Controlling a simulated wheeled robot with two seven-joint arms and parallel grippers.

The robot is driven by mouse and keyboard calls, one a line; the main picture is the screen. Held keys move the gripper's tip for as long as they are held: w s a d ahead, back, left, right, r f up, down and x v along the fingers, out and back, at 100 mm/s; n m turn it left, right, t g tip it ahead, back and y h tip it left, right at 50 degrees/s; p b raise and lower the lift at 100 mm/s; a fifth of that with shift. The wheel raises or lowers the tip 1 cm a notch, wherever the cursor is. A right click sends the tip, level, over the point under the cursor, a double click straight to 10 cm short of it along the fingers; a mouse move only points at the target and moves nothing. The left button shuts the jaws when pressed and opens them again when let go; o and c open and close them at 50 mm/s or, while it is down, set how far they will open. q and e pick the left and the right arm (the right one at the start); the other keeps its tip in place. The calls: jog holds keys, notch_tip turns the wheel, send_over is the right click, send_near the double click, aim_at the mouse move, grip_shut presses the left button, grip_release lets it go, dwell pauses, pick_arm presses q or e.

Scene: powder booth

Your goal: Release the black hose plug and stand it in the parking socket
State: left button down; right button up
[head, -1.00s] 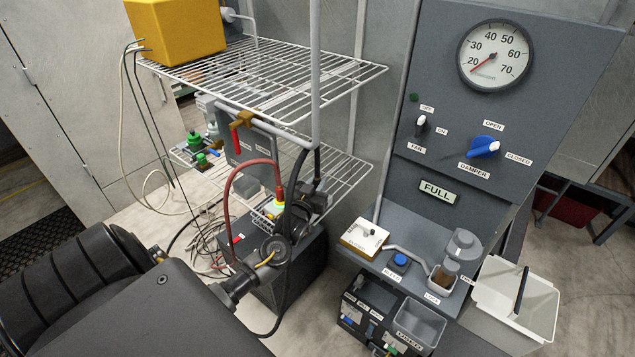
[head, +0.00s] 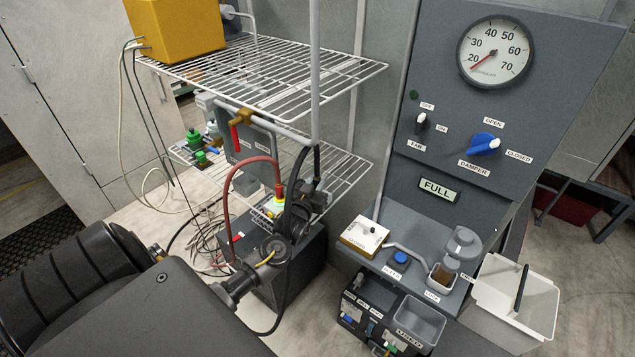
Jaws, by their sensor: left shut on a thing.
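My left gripper (head: 240,288) reaches in from the lower left, in front of a dark box (head: 305,265) below the wire rack. It is shut on a dark round part that I take for the black hose plug (head: 274,248); its lower end and the jaws' grip are hard to make out. A black hose (head: 292,195) runs down behind and beside it. A red hose (head: 232,190) arches over to a red end above a yellow-green collar (head: 279,206) on the box. I cannot make out which opening is the parking socket. My right gripper is out of view.
A wire rack (head: 345,72) with a yellow box (head: 175,28) stands above the work spot. Loose cables (head: 205,232) lie to the left. A grey control panel (head: 440,150) with a gauge stands at right, beside a white bin (head: 515,300).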

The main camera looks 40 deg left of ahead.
pick_arm(q)
jog(key=shift+a+f, duration=0.1)
jog(key=c, duration=1.2)
grip_release()
jog(key=shift+f, duration=0.1)
